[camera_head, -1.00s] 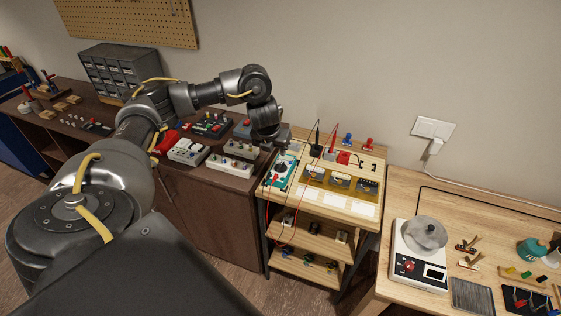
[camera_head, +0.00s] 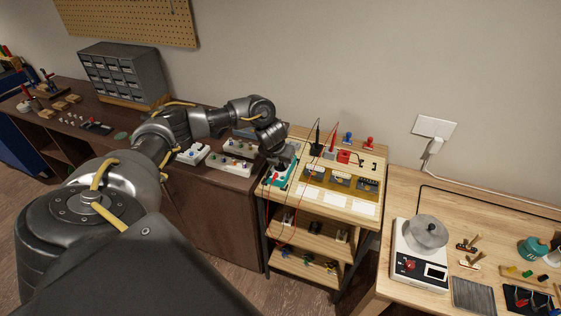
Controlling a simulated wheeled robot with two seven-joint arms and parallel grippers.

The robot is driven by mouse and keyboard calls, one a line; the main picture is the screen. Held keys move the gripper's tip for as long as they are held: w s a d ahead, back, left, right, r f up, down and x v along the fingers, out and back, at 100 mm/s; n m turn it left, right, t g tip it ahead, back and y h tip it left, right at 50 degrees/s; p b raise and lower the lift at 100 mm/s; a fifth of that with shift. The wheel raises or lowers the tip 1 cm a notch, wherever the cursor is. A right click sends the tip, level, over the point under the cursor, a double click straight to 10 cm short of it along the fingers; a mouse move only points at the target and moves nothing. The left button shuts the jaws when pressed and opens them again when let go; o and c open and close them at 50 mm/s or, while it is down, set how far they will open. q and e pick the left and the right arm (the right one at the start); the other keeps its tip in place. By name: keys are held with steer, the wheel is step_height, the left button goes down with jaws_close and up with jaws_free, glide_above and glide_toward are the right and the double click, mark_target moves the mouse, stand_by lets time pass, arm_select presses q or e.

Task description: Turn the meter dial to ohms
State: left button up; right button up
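The meter (camera_head: 279,175) is a teal-edged box with a white face and a dark dial, at the left end of the wooden shelf unit's top. Red leads run from it. My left gripper (camera_head: 284,160) points down at the meter, over its upper part. The fingers are small and dark against the meter, so whether they touch the dial or how far apart they are cannot be told. The dial's setting is too small to read. My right gripper is not in view.
Probes in red and black holders (camera_head: 330,149) stand behind the meter on the shelf unit (camera_head: 340,207). A white device with a round metal top (camera_head: 425,232) stands on the right table.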

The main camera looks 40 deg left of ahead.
arm_select(q)
jaws_close()
steer(key=shift+d, duration=0.15)
steer(key=n+p, duration=0.1)
steer(key=n+y+p, duration=0.1)
steer(key=n+p, duration=0.1)
steer(key=shift+r+g, duration=0.25)
steer(key=shift+g, duration=0.05)
steer(key=n+p, duration=0.2)
steer(key=p, duration=0.1)
steer(key=shift+w+f+n+g+y, duration=0.1)
steer(key=shift+n+g+y, duration=0.2)
steer(key=shift+y, duration=0.1)
steer(key=shift+f+n+p, duration=0.1)
steer(key=shift+n+p, duration=0.35)
steer(key=shift+n, duration=0.15)
steer(key=shift+y, duration=0.3)
jaws_free()
